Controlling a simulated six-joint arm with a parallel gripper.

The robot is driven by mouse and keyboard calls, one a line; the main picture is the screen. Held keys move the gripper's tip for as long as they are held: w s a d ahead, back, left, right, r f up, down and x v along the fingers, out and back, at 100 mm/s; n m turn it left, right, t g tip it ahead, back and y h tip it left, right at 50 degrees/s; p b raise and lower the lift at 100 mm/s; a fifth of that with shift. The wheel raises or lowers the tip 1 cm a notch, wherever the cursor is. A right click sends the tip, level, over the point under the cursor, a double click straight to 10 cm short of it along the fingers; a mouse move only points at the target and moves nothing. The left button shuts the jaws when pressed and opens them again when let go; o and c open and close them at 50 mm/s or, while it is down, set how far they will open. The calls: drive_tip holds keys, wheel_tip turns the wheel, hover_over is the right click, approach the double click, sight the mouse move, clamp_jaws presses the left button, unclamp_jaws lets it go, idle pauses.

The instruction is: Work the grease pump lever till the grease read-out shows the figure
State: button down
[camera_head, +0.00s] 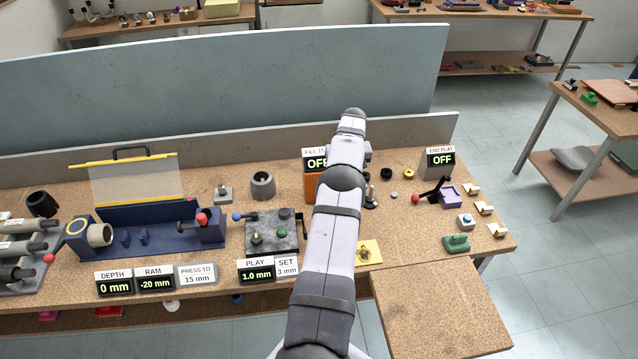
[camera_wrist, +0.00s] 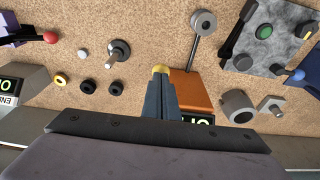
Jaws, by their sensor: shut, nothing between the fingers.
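The orange grease pump block (camera_head: 312,188) stands on the bench, partly behind my arm; it also shows in the wrist view (camera_wrist: 195,92). In the wrist view, a dark rod with a round grey end (camera_wrist: 203,24) runs out from the block and looks like the lever. My gripper (camera_wrist: 160,74) is shut and empty, beside the block and apart from the rod's end. A small yellow patch shows at its tips. The head view hides the gripper behind my arm.
A stud on a round base (camera_wrist: 119,50), black rings (camera_wrist: 87,87) and a yellow ring (camera_wrist: 61,80) lie to one side. A grey collar (camera_wrist: 238,106) and the grey play fixture (camera_head: 272,233) stand on the other. A tall grey panel (camera_head: 220,85) rises behind the bench.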

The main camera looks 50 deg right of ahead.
drive_tip(key=shift+f+b, duration=2.55)
drive_tip(key=shift+f, duration=0.65)
drive_tip(key=shift+r+p, duration=3.65)
drive_tip(key=shift+r, duration=2.5)
